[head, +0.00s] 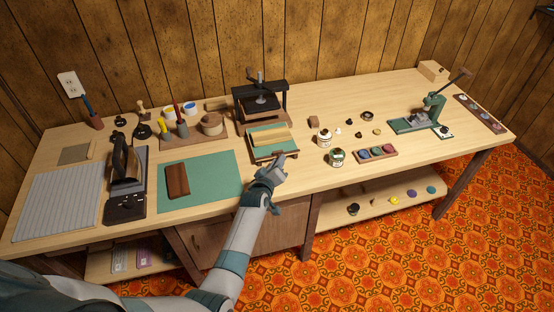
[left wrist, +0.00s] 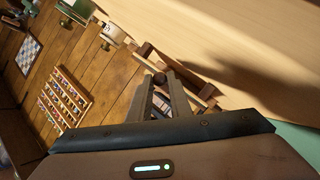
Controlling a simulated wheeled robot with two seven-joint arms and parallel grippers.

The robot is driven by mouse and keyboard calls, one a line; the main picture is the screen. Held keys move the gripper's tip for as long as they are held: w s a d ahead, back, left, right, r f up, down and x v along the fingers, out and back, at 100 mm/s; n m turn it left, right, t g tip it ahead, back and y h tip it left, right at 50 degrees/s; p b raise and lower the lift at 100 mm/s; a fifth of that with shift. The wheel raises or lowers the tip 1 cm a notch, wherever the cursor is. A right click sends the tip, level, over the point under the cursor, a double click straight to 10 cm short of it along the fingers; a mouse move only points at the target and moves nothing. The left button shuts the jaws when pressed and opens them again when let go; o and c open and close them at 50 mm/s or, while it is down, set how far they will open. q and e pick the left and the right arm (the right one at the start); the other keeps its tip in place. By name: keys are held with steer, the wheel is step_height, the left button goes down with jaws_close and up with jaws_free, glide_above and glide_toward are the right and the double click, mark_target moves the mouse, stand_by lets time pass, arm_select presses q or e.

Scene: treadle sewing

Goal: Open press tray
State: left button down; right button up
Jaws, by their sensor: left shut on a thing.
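The press (head: 262,100) is a dark frame with a top screw handle, standing at the back middle of the bench. Its tray (head: 287,150), a wooden bed with a green surface and a pale wooden block on it, extends in front of the press toward the bench's front edge. My left gripper (head: 279,163) is at the tray's front edge. In the left wrist view its fingers (left wrist: 160,82) are shut on a small dark round knob (left wrist: 159,78) by a wooden bar. My right gripper is not in view.
A green mat (head: 215,180) with a brown block lies left of the tray. A green lever tool (head: 420,118) is farther right. A lower shelf (head: 340,206) holds small items.

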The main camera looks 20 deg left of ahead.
arm_select(q)
steer(key=shift+s+d+r, duration=0.1)
steer(key=shift+s, duration=0.15)
steer(key=c, duration=1.6)
jaws_free()
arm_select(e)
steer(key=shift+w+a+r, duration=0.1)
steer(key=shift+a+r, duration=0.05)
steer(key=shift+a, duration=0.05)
arm_select(q)
steer(key=shift+s, duration=0.1)
